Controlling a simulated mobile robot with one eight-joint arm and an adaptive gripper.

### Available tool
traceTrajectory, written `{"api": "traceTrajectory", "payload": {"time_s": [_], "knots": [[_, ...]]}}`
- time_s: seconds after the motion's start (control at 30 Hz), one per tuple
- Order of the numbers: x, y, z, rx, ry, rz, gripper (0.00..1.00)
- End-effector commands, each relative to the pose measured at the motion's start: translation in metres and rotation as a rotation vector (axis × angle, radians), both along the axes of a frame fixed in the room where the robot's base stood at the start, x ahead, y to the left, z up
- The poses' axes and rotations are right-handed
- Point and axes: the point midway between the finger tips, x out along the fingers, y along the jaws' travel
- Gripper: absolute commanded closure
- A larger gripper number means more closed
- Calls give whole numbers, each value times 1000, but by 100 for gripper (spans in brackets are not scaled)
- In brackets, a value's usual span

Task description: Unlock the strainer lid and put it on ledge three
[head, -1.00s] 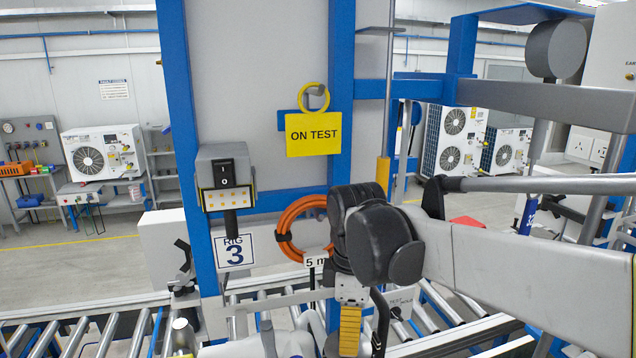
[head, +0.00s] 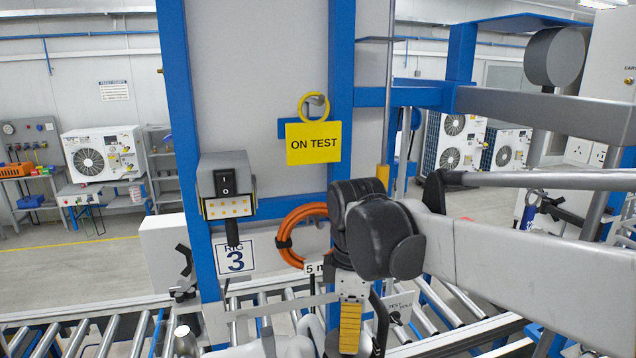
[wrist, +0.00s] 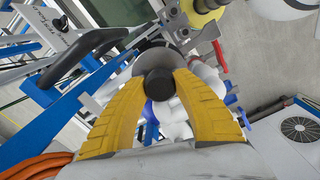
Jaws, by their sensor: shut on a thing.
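In the wrist view, my gripper (wrist: 160,86) has its two yellow fingers closed on a black knob (wrist: 158,82). Behind the knob is a round grey disc (wrist: 152,57), which looks like the strainer lid. Whether the lid is locked or free of a strainer body cannot be told. In the head view, one yellow finger of my gripper (head: 350,328) shows low in the picture, below my dark wrist joint. A "RIG 3" sign (head: 236,258) hangs on the blue frame to the left. I cannot make out ledge three.
A yellow "ON TEST" tag (head: 313,143) and a coiled orange hose (head: 293,236) hang on the frame behind my arm. A switch box (head: 227,185) sticks out at left. Metal rollers (head: 130,335) run along the bottom. A black handle (wrist: 82,52) lies left in the wrist view.

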Motion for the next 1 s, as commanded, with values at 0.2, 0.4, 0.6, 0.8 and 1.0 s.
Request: {"api": "traceTrajectory", "payload": {"time_s": [0.2, 0.4, 0.6, 0.8, 1.0], "knots": [[0, 0, 2, 0, 0, 0, 100], [0, 0, 13, 0, 0, 0, 100], [0, 0, 26, 0, 0, 0, 100], [0, 0, 30, 0, 0, 0, 100], [0, 0, 30, 0, 0, 0, 100]]}}
